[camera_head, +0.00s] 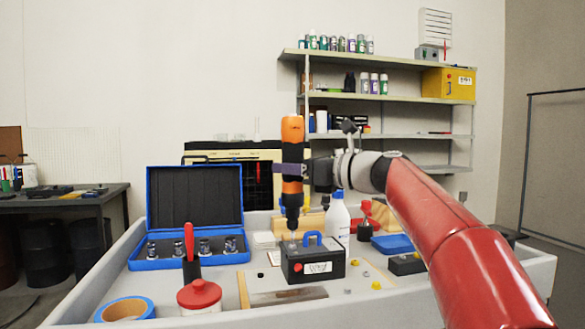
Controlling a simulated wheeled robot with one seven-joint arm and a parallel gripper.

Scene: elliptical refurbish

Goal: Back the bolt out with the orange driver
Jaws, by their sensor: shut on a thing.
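The orange driver (292,130) stands upright in the head view, with a black lower part and its tip pointing down. My gripper (292,169) comes from the right and is shut around the driver's middle. The driver's tip is at or just above the left part of the top of a black box (313,265) with a blue handle and a white label. The bolt itself is too small to make out under the tip, and I cannot tell whether the two touch.
An open blue case (195,262) with several sockets is at the left. A red-lidded pot (200,295), blue tape roll (125,309) and metal bar (288,296) lie in front. A white bottle (338,220) stands close behind the box. Small bolts lie right.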

